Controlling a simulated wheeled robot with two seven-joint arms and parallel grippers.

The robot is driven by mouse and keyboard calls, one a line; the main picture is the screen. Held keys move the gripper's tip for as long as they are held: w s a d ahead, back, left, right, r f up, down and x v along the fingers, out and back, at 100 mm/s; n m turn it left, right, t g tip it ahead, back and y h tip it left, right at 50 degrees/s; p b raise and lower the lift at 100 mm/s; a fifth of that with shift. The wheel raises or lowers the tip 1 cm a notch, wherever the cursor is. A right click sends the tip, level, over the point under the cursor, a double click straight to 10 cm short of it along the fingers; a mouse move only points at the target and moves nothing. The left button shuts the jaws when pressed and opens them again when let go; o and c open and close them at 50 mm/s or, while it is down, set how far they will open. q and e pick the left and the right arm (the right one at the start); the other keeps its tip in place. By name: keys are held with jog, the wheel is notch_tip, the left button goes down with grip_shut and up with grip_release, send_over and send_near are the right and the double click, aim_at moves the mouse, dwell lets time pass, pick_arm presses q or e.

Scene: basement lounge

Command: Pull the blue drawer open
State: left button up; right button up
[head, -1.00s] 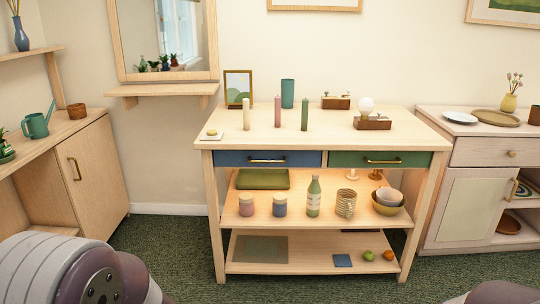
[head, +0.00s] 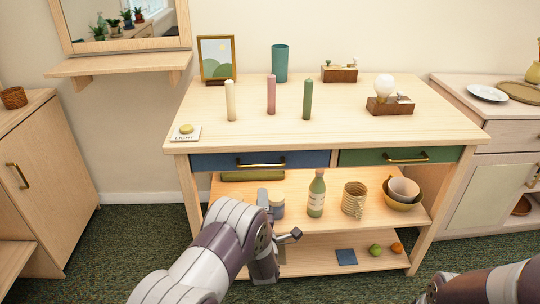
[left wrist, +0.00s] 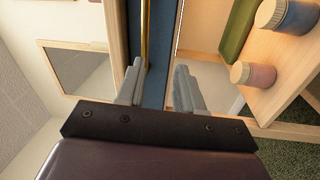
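The blue drawer (head: 300,159) is in the left half of the wooden table's front and looks closed, flush with the frame. Its brass bar handle (head: 261,163) runs across its front. In the left wrist view, the blue front (left wrist: 156,75) shows as an upright strip and the handle (left wrist: 145,30) stands ahead of the fingers, nearer the left finger. My left gripper (left wrist: 159,66) is open with nothing between its fingers. In the head view it is below the drawer, in front of the shelves, partly hidden by my wrist. My right arm shows at lower right; its gripper is out of view.
A green drawer (head: 395,156) is beside the blue one. Candles, a teal cup (head: 280,63) and a picture frame (head: 217,60) stand on the tabletop. Jars, a bottle (head: 316,194) and bowls (head: 402,195) sit on the shelf close to my left arm.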

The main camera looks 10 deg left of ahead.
aim_at(259, 166)
pick_arm(q)
jog(key=shift+n+t, duration=0.4)
jog(key=shift+n, duration=0.3)
jog(key=x, duration=0.4)
jog(key=r+b+x, duration=0.1)
jog(key=x, duration=0.3)
jog(key=b+x, duration=0.1)
jog(key=x, duration=0.3)
jog(key=shift+s+a+r, duration=0.15)
jog(key=shift+s+r, duration=0.05)
jog(key=shift+r, duration=0.2)
grip_shut()
pick_arm(e)
jog(key=shift+s+f, duration=0.2)
jog(key=shift+f, duration=0.35)
jog(key=shift+s+f, duration=0.15)
jog(key=shift+f, duration=0.4)
